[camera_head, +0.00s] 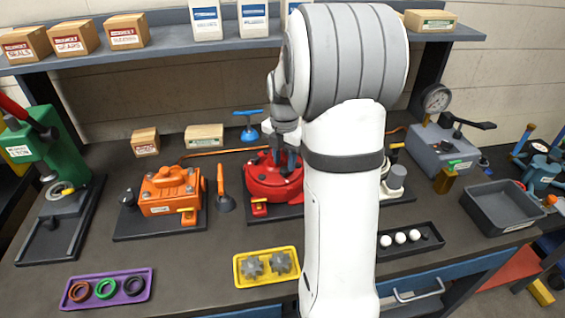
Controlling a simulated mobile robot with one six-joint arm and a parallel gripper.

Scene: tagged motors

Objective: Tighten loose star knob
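My gripper (289,158) points down at the top of the red round motor (259,180). Its fingertips overlap the motor's upper right part, and I cannot tell whether they touch it, hold a knob or are apart. No star knob can be made out on the red motor. Two grey star-shaped knobs (266,263) lie in a yellow tray (240,281) at the front. An orange motor (168,190) with a knob-like part on top stands on a dark plate to the left. Another unit (396,180) on a base is mostly hidden behind my arm.
A green press (45,150) stands at the left and a grey gauge unit (441,155) at the right. A purple ring tray (108,289), a black tray of balls (410,252) and an empty grey bin (502,208) line the front. A shelf (170,43) with boxes runs behind.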

